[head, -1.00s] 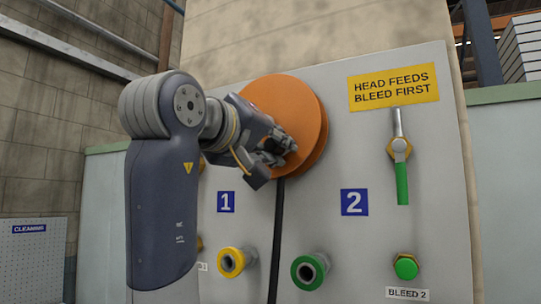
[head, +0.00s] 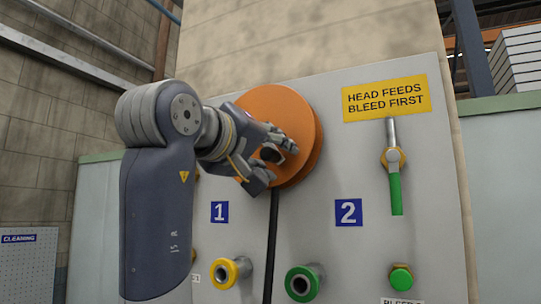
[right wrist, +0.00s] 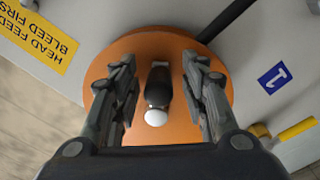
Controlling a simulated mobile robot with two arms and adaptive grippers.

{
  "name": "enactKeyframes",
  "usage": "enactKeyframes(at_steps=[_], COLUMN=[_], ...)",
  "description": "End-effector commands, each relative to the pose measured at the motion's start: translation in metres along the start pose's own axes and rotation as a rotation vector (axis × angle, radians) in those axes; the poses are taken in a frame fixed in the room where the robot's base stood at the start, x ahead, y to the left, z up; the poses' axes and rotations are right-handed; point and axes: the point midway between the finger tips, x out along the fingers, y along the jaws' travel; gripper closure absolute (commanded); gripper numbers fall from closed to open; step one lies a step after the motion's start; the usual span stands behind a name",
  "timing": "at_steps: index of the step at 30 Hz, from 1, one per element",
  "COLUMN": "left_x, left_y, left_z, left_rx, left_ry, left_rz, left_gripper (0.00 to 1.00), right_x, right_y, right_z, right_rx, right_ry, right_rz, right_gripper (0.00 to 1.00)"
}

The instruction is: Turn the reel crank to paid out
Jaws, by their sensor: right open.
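The reel (head: 282,108) is an orange disc on the upper part of the grey panel, with a black hose (head: 272,240) hanging below it. My right gripper (head: 274,160) is at the lower front of the disc, partly covering it. In the right wrist view the crank handle (right wrist: 158,85), dark with a pale round end, stands out from the orange disc. The open fingers of my right gripper (right wrist: 160,98) lie on both sides of the handle, with a gap on each side. My left gripper is not in view.
My right arm hides part of the panel's left side.

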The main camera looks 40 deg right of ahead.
Motion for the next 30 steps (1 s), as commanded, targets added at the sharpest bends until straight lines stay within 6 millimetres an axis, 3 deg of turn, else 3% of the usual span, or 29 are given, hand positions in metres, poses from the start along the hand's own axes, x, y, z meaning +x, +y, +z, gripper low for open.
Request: enactKeyframes(at_steps=[5,15,21,30], left_x=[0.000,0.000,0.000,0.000], left_y=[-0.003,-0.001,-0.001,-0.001], left_z=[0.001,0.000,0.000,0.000], left_rx=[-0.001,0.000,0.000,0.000], left_ry=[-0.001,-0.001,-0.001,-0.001], left_rz=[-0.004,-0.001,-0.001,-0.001], left_gripper=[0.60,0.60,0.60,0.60], right_x=[-0.011,-0.080,-0.110,-0.119], right_y=[0.000,-0.001,-0.001,-0.001], right_z=[-0.001,-0.001,-0.001,0.000], right_rx=[0.000,-0.001,0.000,0.000], right_ry=[0.003,0.004,0.001,-0.001], right_rz=[0.000,-0.001,-0.001,0.000], right_gripper=[0.59,0.59,0.59,0.59])
